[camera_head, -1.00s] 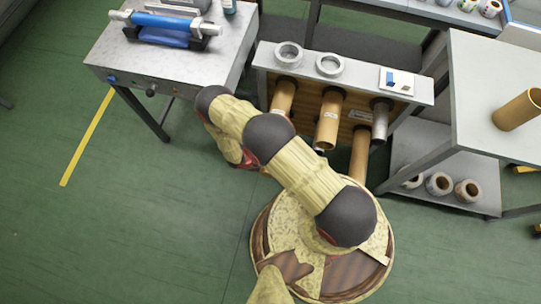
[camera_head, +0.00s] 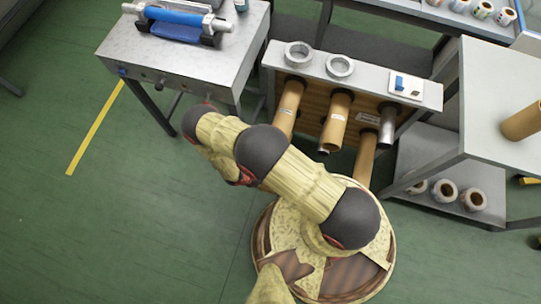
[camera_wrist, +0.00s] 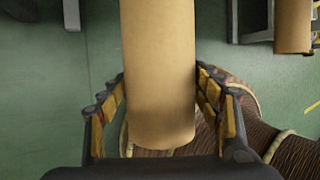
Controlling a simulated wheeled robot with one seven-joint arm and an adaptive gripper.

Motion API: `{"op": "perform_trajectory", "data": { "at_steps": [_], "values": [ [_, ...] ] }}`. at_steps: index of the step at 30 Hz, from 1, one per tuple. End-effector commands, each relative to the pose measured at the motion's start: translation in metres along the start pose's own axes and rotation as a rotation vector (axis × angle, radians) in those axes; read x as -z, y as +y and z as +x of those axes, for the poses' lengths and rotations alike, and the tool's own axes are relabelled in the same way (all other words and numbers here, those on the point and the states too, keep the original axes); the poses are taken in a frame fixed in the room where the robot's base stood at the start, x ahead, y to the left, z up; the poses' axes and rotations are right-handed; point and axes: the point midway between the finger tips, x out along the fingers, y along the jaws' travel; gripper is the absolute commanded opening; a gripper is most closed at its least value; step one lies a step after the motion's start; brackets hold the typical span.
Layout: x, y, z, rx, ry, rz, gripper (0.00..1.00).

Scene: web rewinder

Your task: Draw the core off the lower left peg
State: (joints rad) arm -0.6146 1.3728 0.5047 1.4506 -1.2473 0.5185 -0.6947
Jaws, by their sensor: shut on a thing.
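In the wrist view a plain tan cardboard core (camera_wrist: 160,75) runs from the top edge down between the two fingers of my gripper (camera_wrist: 162,88). My gripper is shut on it, one finger at each side, and its near end shows below the fingers. Its far end is out of the frame, so I cannot tell whether any peg is inside it. In the head view my arm hides my gripper, this core and the lower left peg. The peg rack (camera_head: 437,97) carries an upper left core (camera_head: 289,104), an upper middle core (camera_head: 336,120) and a lower right core (camera_head: 365,158).
A bare metal peg (camera_head: 387,126) is at the rack's upper right. A steel table (camera_head: 188,62) is at left, and a grey table (camera_head: 485,100) with another core (camera_head: 524,121) at right. Green floor is clear at lower left.

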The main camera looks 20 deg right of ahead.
Motion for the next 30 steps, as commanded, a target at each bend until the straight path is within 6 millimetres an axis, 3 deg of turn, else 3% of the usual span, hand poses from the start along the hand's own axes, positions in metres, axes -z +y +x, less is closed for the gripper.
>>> {"op": "perform_trajectory", "data": {
  "at_steps": [30],
  "values": [
    [0.087,0.001,-0.032,-0.001,-0.001,-0.001,0.23]
  ]
}}
